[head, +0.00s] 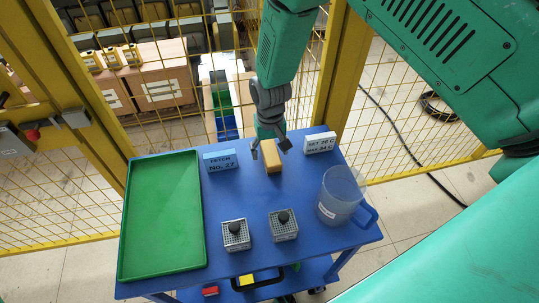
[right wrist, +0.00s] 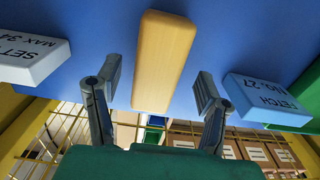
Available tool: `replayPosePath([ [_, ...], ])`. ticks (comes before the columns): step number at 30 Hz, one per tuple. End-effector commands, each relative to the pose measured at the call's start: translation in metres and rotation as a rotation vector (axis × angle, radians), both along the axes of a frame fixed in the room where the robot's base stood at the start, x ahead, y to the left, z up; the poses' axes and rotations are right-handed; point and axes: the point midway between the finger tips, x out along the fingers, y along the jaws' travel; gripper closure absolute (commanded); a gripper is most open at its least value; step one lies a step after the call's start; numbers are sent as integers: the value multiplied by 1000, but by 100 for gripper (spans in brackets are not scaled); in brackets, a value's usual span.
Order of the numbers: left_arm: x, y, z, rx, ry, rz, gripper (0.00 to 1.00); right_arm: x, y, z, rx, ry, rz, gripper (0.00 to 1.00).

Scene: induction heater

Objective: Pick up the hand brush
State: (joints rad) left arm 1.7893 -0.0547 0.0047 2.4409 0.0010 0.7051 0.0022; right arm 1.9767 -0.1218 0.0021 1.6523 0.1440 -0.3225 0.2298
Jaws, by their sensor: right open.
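The hand brush shows as a tan wooden block (head: 272,157) on the blue table, near its far edge. In the right wrist view the brush (right wrist: 164,58) runs lengthwise away from the camera, with its near end between the two fingers. My right gripper (head: 270,148) comes down from above at the far side of the table. It is open, with one finger on each side of the brush and a visible gap to each side in the right wrist view (right wrist: 159,85). The brush's underside and any bristles are hidden. My left gripper is not in view.
A blue FETCH No. 27 block (head: 220,161) and a white label block (head: 319,143) flank the brush. A green tray (head: 162,220) lies left, a clear jug (head: 341,193) right, and two metal cubes with black knobs (head: 236,234) in front. Yellow mesh fencing stands behind.

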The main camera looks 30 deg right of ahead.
Motion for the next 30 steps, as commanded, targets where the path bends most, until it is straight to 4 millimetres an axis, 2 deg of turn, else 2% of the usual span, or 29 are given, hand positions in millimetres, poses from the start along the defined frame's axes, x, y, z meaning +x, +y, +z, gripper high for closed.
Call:
replayPosePath([
  [4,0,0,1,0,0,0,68,0,0,-17,0,0,0,37],
  [12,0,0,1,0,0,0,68,0,-1,-20,0,-2,0,37],
  [14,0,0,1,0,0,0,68,0,0,-20,0,-2,0,55],
  [15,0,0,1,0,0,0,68,0,0,-20,1,-1,0,69],
  [17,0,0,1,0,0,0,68,1,0,-20,1,-1,0,90],
  [26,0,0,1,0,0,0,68,1,0,-19,0,-2,0,92],
  [30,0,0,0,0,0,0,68,2,0,-5,0,-4,0,92],
])
